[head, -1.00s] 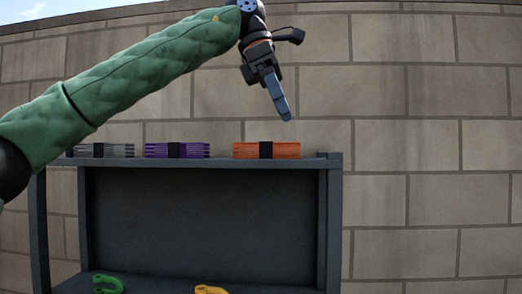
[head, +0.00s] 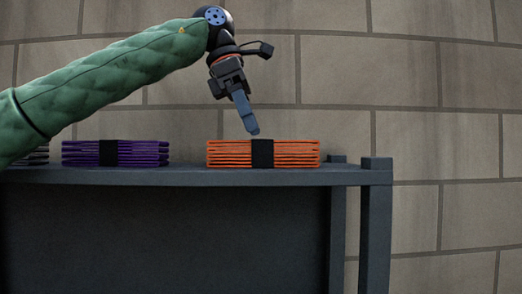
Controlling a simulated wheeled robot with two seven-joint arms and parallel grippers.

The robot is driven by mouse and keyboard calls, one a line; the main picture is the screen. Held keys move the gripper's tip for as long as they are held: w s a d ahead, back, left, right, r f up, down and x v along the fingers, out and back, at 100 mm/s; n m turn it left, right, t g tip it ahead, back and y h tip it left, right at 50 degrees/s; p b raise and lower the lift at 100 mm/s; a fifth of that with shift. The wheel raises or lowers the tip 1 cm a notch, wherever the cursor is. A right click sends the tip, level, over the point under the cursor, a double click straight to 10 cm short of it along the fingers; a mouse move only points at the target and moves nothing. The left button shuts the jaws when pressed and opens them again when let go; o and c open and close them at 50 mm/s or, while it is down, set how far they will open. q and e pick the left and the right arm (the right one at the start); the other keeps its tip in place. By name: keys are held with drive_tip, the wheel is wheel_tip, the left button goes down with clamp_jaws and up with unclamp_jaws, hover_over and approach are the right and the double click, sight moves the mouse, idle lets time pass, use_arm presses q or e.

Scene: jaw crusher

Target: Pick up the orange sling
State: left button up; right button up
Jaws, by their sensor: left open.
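The orange sling (head: 290,153) is a folded flat bundle with a black band around its middle. It lies on the top of the dark grey shelf (head: 350,177), near the right end. My left gripper (head: 252,130) points down just above the orange sling, close to its black band, and is open with nothing in it. It is seen edge-on, so the gap between its fingers does not show. Whether the fingertips are in front of or behind the sling's middle is hard to tell. My right gripper is not in view.
A purple sling (head: 84,153) with a black band lies to the left on the same shelf top. A grey sling (head: 38,156) at the far left is partly hidden by my left arm. Shelf posts (head: 376,164) stick up slightly at the right end. A block wall stands behind.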

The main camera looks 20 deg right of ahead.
sight(263, 146)
use_arm(q)
drive_tip(key=shift+s+d+f, duration=0.1)
drive_tip(key=shift+s+f, duration=0.05)
drive_tip(key=shift+f, duration=0.15)
drive_tip(key=shift+d+f+p, duration=0.1)
drive_tip(key=shift+p, duration=0.25)
drive_tip(key=shift+w+d+f+p, duration=0.2)
drive_tip(key=shift+d+f+p, duration=0.15)
drive_tip(key=shift+f+p, duration=0.35)
drive_tip(key=shift+s+d+f+p, duration=0.25)
drive_tip(key=shift+d+f+p, duration=0.05)
drive_tip(key=shift+f+p, duration=0.25)
drive_tip(key=shift+s+d+f+p, duration=0.2)
drive_tip(key=shift+d+f+p, duration=0.05)
drive_tip(key=shift+f+p, duration=0.25)
drive_tip(key=shift+w+d+f, duration=0.1)
drive_tip(key=shift+d+f, duration=0.05)
drive_tip(key=shift+f, duration=0.4)
drive_tip(key=c, duration=1.2)
drive_tip(key=shift+r, duration=0.1)
drive_tip(key=shift+c, duration=0.9)
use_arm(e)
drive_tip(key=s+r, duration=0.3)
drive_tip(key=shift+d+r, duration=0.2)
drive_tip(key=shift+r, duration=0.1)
